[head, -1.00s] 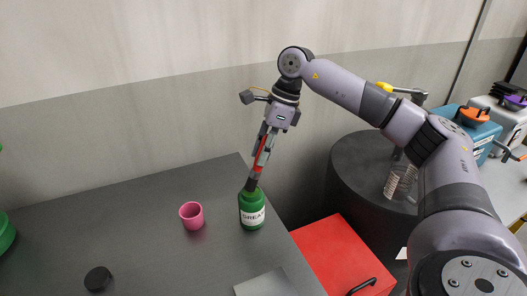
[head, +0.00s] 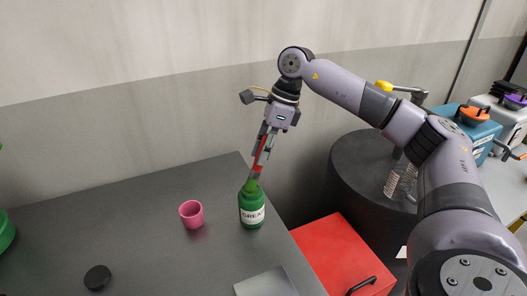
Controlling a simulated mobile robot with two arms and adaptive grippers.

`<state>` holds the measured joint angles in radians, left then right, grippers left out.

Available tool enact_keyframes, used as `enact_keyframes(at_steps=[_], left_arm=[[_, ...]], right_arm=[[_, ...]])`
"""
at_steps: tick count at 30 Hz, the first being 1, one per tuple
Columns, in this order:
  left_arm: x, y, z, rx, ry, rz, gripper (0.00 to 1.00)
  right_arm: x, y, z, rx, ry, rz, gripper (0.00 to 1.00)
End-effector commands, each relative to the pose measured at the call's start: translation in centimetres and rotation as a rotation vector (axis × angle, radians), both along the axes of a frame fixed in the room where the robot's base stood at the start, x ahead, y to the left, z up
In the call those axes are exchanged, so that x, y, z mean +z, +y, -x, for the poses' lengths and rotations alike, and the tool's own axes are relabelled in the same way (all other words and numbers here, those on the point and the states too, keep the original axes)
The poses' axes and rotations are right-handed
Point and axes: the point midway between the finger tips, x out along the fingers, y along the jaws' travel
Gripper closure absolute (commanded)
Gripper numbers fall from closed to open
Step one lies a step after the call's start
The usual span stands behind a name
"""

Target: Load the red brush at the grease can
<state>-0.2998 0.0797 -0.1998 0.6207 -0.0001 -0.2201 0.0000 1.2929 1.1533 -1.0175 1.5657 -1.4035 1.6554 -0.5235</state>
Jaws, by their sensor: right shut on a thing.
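The green grease can (head: 252,211) stands upright near the right edge of the dark table, with a white label reading "GREA". My right gripper (head: 261,158) is above it, pointing down and shut on the red brush (head: 264,146). The brush is tilted, its lower end at the can's mouth. The part of the brush just above the can looks green; whether the tip is inside the can is hard to tell. My left gripper is not in view.
A pink cup (head: 191,214) stands left of the can, and a black round lid (head: 98,278) lies at the front left. A grey plate (head: 266,283) lies at the front edge. A red cabinet (head: 343,255) and a dark round stand (head: 358,165) are to the right.

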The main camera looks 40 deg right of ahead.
Motion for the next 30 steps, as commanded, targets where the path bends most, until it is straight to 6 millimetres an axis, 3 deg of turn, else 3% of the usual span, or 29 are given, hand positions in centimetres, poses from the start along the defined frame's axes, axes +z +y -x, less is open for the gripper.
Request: enact_keyframes(at_steps=[13, 30], left_arm=[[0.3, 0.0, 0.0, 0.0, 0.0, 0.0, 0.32], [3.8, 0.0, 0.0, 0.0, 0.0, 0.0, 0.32]], right_arm=[[0.1, 0.0, 0.1, 0.002, 0.006, 0.002, 1.0], [4.8, 0.0, 0.0, 0.0, 0.001, 0.0, 1.0]])
